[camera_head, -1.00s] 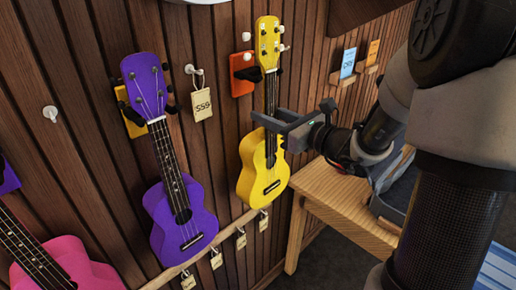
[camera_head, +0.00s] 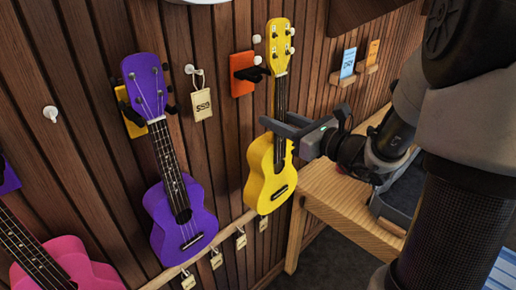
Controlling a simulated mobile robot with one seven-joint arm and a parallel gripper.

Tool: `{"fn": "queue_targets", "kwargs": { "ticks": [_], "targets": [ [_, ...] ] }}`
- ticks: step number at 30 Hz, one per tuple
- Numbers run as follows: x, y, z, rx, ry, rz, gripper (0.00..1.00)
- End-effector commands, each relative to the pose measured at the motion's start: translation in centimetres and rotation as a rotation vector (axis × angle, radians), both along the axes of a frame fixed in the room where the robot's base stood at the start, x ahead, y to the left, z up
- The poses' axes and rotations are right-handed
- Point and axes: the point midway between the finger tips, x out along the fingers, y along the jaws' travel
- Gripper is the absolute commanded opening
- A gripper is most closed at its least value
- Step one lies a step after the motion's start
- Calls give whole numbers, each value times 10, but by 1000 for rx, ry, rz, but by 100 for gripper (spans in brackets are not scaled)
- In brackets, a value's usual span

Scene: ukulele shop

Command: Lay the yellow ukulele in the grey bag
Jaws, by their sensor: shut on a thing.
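The yellow ukulele (camera_head: 268,174) is upright in front of the plank wall, its head just right of the orange wall hanger (camera_head: 243,74) and apart from it. My gripper (camera_head: 284,127) is shut on the ukulele where the neck meets the body, reaching in from the right. The grey bag (camera_head: 399,200) lies on the wooden table at the right. Only part of the bag shows, because my arm hides the rest.
A purple ukulele (camera_head: 177,205) hangs to the left, and a pink one (camera_head: 70,266) is at the lower left. Price tags (camera_head: 216,259) hang from a rail below. The wooden table (camera_head: 340,205) has a bare near corner. Small cards (camera_head: 348,63) stand on wall ledges.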

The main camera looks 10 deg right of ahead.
Motion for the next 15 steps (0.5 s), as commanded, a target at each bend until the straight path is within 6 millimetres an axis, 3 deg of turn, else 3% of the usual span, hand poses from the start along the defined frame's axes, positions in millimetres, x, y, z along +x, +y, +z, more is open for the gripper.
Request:
{"fn": "queue_targets", "kwargs": {
  "ticks": [15],
  "targets": [
    [-21,-16,1,0,-2,-1,0]
  ]
}}
